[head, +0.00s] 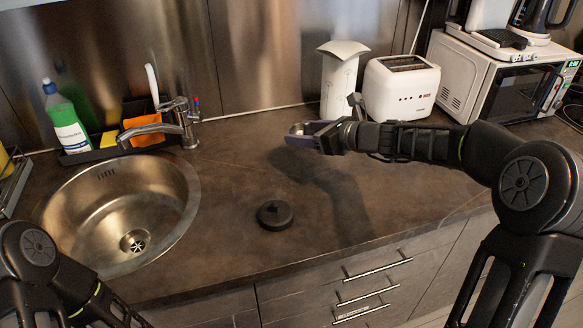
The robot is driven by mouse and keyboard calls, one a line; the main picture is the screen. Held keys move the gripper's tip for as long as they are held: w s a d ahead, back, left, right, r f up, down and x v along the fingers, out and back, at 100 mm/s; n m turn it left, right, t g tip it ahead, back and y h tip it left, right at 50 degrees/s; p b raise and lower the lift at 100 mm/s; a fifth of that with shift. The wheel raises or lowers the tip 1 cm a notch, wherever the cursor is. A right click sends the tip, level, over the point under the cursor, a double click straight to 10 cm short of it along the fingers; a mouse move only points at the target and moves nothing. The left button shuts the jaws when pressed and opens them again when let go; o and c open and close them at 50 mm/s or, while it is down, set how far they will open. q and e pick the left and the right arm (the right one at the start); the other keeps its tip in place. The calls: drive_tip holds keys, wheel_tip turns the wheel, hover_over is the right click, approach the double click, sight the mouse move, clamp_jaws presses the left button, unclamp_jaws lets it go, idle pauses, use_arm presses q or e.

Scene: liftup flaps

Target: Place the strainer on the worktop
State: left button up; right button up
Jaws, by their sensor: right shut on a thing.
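My right gripper (312,133) is shut on a small, shiny, rounded metal thing, which looks like the strainer (297,129). It is held above the worktop (235,165), to the right of the sink, and casts a shadow below. Purple-grey fingers hide part of it. A round black disc with a knob (275,214) lies on the worktop near the front edge, apart from the gripper. My left arm shows at the lower left, but its gripper is outside the view.
A round metal sink (90,205) with a tap (180,125) is at left, with a green bottle (67,122) behind it. A white canister (340,80), toaster (400,88) and microwave (490,80) stand at the back right. The worktop's middle is mostly clear.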

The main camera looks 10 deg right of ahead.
drive_tip(key=b, duration=0.1)
hover_over(305, 171)
wheel_tip(305, 171, down, 6)
drive_tip(key=shift+r, duration=0.25)
drive_tip(key=shift+f, duration=0.4)
drive_tip(key=shift+f, duration=0.1)
drive_tip(key=shift+f+b, duration=0.45)
drive_tip(key=shift+f, duration=1.35)
drive_tip(key=shift+f, duration=0.15)
drive_tip(key=o, duration=1.8)
